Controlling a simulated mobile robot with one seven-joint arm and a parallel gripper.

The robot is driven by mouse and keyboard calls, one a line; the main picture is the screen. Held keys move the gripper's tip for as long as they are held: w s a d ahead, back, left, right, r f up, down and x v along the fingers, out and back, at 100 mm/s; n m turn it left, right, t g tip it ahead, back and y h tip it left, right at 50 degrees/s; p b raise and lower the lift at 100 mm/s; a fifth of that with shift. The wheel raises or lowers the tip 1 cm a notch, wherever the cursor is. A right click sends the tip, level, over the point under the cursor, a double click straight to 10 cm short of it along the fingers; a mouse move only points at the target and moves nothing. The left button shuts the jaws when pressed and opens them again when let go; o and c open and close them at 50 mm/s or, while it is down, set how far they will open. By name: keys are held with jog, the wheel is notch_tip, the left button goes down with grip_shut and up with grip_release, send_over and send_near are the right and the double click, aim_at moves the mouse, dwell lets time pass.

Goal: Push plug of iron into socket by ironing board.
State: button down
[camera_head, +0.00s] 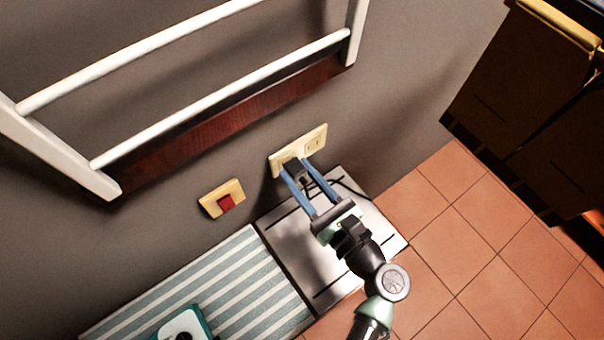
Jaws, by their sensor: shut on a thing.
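The cream socket plate (315,141) is on the grey wall above the metal end of the ironing board. My gripper (295,170) reaches up to its left part, with its two blue fingers shut on a small dark plug (296,165). The plug is at the left outlet, touching or very close to it; I cannot tell how far in it sits. The fingers partly hide it. The iron (183,325), white and teal, is cut off at the bottom edge, on the striped cover of the ironing board (225,272).
A wall switch with a red rocker (225,203) is left of the socket. A white rack (220,95) hangs above. A dark cord (352,188) shows by the metal rest (290,245). Dark cabinets (520,85) stand right; the tiled floor (470,250) is clear.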

jog(key=shift+w+a, duration=0.15)
jog(key=shift+w, duration=0.1)
jog(key=shift+c, duration=2.1)
grip_release()
jog(key=b+v, duration=0.1)
jog(key=v, duration=1.2)
jog(key=shift+b, duration=0.35)
